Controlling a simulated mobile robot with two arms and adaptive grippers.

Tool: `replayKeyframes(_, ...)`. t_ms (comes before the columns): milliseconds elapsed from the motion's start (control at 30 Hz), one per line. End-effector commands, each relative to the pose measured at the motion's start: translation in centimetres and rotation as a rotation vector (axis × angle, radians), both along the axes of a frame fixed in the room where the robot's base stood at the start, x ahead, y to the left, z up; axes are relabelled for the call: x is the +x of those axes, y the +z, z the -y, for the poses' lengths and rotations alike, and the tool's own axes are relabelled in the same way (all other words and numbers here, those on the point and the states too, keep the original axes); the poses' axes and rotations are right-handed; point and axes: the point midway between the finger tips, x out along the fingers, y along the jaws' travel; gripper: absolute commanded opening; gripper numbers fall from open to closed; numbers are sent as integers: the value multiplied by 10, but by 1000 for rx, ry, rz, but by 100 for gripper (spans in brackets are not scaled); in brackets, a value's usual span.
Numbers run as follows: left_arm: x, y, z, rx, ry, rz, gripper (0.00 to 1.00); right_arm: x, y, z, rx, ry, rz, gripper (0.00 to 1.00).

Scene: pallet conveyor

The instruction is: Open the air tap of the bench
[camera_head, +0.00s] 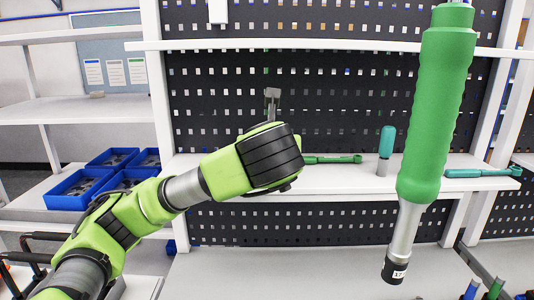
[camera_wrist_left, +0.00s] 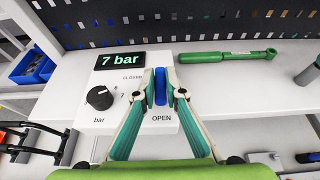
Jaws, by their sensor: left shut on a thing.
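The air panel (camera_wrist_left: 143,110) is a white box on the bench shelf. It has a display reading "7 bar" (camera_wrist_left: 120,60), a black knob marked "bar" (camera_wrist_left: 99,97), and the labels CLOSED and OPEN. The blue tap handle (camera_wrist_left: 160,88) stands lengthwise in the left wrist view, above the OPEN label. My left gripper (camera_wrist_left: 161,80) is shut on the blue handle, one finger on each side. In the head view my left wrist covers the panel, the tap and the fingers. My right gripper is not in view.
A green torque wrench (camera_wrist_left: 228,57) lies on the shelf (camera_head: 340,181) right of the panel. A green-handled driver (camera_head: 436,105) hangs in front at right. A teal-handled tool (camera_head: 386,143) stands behind it. Blue bins (camera_head: 78,189) are at left. The black perforated board (camera_head: 330,105) rises behind.

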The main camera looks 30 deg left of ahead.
Motion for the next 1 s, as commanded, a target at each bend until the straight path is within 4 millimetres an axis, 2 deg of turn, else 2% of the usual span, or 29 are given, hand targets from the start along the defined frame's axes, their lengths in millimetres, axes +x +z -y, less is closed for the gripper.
replayKeyframes(133, 0, -2, 0, 0, 0, -5, 0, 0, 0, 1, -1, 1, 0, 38)
replayKeyframes(167, 0, -2, 0, 0, 0, -5, 19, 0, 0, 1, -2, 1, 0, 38)
replayKeyframes(200, 0, -2, 0, 0, 0, -5, 28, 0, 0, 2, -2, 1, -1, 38)
replayKeyframes(667, -2, 2, 2, 2, -5, 2, 28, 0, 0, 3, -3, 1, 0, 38)
replayKeyframes(1000, -19, 13, 12, 7, -10, 8, 28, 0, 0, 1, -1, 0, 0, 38)
